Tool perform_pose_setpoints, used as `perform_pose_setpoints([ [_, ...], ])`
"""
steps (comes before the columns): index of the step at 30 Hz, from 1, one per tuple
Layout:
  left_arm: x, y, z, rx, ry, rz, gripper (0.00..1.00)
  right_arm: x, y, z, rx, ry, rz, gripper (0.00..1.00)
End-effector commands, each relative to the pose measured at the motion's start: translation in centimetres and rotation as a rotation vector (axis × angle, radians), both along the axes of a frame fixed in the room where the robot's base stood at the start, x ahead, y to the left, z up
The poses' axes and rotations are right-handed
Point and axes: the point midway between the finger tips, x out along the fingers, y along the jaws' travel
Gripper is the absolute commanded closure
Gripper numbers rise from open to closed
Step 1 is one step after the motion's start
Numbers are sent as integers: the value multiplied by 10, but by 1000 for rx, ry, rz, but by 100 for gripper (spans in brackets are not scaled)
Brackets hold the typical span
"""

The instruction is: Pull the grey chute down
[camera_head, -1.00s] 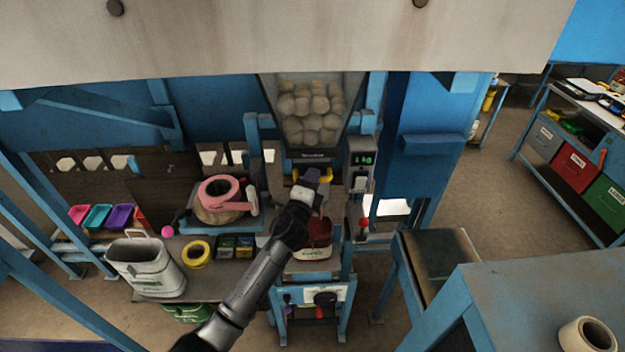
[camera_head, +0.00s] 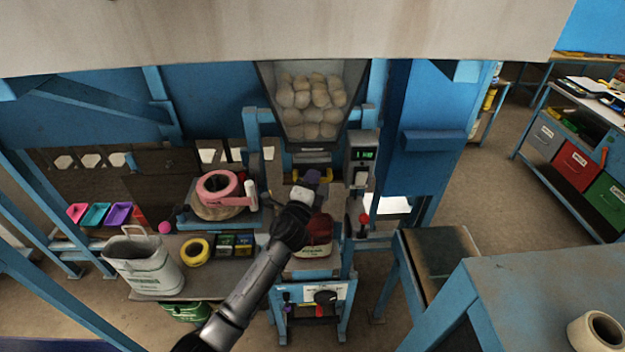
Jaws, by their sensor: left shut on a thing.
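The hopper (camera_head: 312,105) with a clear front holds several round tan lumps, and its dark lower lip sits above the chute area. My left gripper (camera_head: 308,186) is at the chute outlet, below the hopper, and is shut on a part there. The grey chute is mostly hidden behind my gripper and wrist, so its exact height cannot be told. A yellow part (camera_head: 327,176) shows just right of the gripper. An open sack with a dark red inside (camera_head: 318,230) stands below, partly behind my wrist. My right gripper is not in view.
A control box with a green display (camera_head: 363,153) and a red-knobbed lever (camera_head: 364,219) stand close to the right. A blue table (camera_head: 535,290) fills the lower right.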

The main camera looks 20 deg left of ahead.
Motion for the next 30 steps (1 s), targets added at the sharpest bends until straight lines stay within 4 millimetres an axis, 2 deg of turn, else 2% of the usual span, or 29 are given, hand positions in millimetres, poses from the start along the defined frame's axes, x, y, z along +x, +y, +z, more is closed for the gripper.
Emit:
perform_pose_setpoints([
  [1,0,0,-17,-1,4,1,100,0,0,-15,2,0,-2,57],
  [15,0,0,-117,-1,3,0,100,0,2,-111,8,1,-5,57],
  [18,0,0,-133,-1,2,1,100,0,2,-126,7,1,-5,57],
  [23,0,0,-144,0,2,1,100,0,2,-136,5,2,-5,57],
  [30,0,0,-146,0,7,1,100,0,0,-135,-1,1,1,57],
])
